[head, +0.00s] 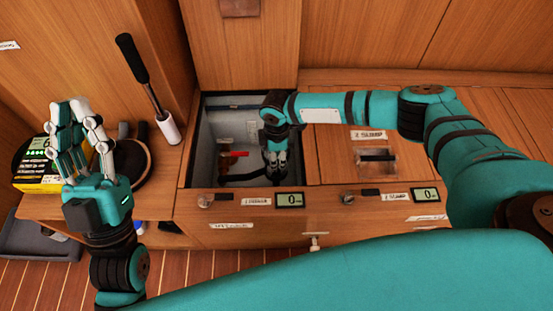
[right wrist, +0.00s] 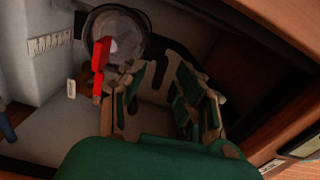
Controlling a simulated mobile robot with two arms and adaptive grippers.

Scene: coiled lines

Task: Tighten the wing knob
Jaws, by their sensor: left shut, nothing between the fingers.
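My right gripper (head: 276,172) reaches down into an open compartment (head: 203,130) in the wooden counter. In the right wrist view its fingers (right wrist: 163,92) are apart, with nothing seen held between them. Beyond them is a round, clear-topped strainer (right wrist: 130,22) with a dark rim. A red lever handle (right wrist: 98,68) stands in front of it; the red handle also shows in the head view (head: 228,156), left of the gripper. I cannot make out a wing knob for certain; the fingers hide part of the fittings. My left gripper (head: 80,108) is shut and empty, raised at the left.
A black-handled tool (head: 133,58) with a white end stands left of the compartment. A yellow-and-black box (head: 36,182) and a dark coil (head: 138,158) are nearby. The compartment walls are close around my right gripper. A closed hatch (head: 360,180) lies to its right.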

